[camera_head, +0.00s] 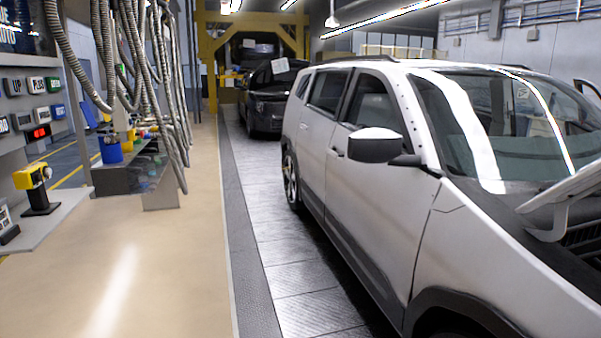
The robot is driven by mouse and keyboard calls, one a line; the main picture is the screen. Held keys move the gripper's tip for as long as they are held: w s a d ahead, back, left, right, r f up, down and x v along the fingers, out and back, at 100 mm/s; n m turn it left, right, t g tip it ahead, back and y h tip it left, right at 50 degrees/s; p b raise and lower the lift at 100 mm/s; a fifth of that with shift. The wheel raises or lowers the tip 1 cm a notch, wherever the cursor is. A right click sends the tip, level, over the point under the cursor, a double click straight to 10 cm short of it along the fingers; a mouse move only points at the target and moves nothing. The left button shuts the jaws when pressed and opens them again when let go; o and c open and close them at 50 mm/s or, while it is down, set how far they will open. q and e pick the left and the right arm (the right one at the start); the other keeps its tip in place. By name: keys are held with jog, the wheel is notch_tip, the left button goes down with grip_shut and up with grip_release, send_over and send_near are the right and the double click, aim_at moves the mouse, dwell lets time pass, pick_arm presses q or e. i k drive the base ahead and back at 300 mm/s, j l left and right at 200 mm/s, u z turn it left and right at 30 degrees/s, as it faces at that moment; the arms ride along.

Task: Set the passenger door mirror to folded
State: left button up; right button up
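The door mirror (375,146) is on the near side of a white car (370,215), by the front edge of the front side window. It has a white and dark housing on a dark arm and sticks out from the door, unfolded. The front door below it is shut. Another mirror (587,90) shows partly at the far right edge, on the car's other side. I cannot tell from this view alone which is the passenger side. Neither of my grippers is in view.
The car's raised hood (565,190) is at the right edge. A clear beige floor (170,250) runs along the left of the car. Hanging grey hoses (150,60), a metal stand (130,180) and a shelf with a yellow device (33,178) are at left. A dark car (268,98) stands behind.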

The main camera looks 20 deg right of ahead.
aim_at(369, 145)
jog(key=i+z, duration=0.4)
jog(key=i+j+z, duration=0.55)
jog(key=i+z, duration=0.2)
